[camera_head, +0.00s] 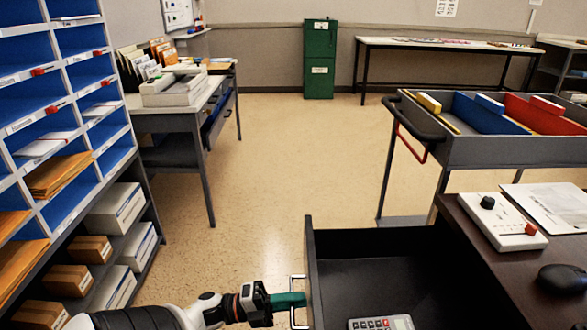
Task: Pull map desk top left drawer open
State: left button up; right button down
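The map desk (480,240) is at the lower right, with a dark brown top. Its dark drawer (312,262) stands pulled out toward the left, and its inside shows. A grey calculator (382,323) lies in the drawer, cut off by the bottom edge. A pale bar handle (298,277) is on the drawer's left-facing front. My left gripper (290,300) comes in from the lower left, and its teal fingers are closed around the handle bar. My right gripper is not in view.
On the desk top are a control box (491,222), a paper (548,207) and a black mouse (562,279). A grey cart (480,152) with coloured bins stands behind. Blue pigeonhole shelving (60,100) lines the left. The floor (275,150) between is clear.

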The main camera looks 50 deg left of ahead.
pick_arm(q)
jog(key=v, duration=1.2)
dwell(0.6)
